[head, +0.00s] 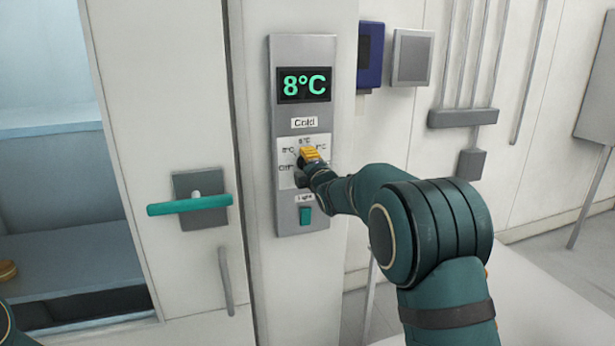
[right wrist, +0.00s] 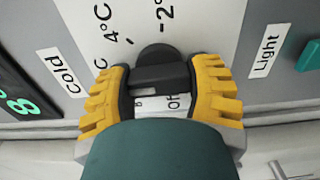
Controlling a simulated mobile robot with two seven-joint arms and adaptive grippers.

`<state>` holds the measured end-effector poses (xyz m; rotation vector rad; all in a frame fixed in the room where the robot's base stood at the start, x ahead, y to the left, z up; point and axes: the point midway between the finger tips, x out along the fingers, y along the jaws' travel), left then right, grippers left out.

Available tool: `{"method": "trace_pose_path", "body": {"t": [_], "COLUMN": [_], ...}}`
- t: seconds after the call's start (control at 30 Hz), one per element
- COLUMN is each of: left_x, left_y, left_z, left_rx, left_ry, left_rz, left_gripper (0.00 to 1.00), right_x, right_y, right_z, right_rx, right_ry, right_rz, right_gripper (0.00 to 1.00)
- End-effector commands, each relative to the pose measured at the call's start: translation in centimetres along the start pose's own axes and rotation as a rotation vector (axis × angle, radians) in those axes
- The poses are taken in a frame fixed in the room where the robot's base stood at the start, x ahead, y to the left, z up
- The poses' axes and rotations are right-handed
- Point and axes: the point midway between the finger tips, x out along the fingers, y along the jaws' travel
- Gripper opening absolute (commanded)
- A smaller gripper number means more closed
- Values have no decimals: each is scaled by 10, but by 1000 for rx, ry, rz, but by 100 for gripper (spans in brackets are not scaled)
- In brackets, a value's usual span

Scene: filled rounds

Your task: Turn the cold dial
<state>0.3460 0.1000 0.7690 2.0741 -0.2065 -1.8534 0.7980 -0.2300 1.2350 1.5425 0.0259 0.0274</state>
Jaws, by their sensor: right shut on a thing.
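The black cold dial (right wrist: 158,72) is on a white scale plate under the "Cold" label. In the right wrist view it sits between the two yellow-padded fingers of my right gripper (right wrist: 160,88), which is shut on it. In the head view my right gripper (head: 309,157) is at the plate and hides most of the dial. The display (head: 304,85) above reads 8°C in green. Scale marks such as 4°C, -2°C and part of "Off" show around the dial. I cannot tell which mark it points to. My left gripper is not in view.
The grey control panel (head: 286,215) also carries a teal light switch (head: 305,216) below the dial. To its left is a door (head: 165,90) with a teal handle (head: 190,204). Dark blue and grey boxes (head: 412,57) hang on the wall to the right.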

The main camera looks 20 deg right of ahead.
Motion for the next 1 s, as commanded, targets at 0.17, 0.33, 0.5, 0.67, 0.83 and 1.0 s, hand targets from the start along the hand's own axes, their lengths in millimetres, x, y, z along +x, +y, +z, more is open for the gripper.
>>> {"method": "trace_pose_path", "body": {"t": [0.17,0.33,0.5,0.67,0.83,1.0], "left_x": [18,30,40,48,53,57], "left_y": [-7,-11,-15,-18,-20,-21], "left_z": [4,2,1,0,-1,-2], "left_rx": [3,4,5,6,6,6], "left_ry": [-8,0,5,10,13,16], "left_rz": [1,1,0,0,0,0], "left_gripper": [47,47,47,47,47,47], "right_x": [0,0,0,0,0,0], "right_y": [-3,-3,-2,-2,-1,0], "right_z": [1,1,1,1,1,1], "right_rx": [170,330,490,626,743,828], "right_ry": [-1,-1,0,-1,0,-1], "right_rz": [0,1,1,0,-1,0], "right_gripper": [19,19,19,19,19,19]}}
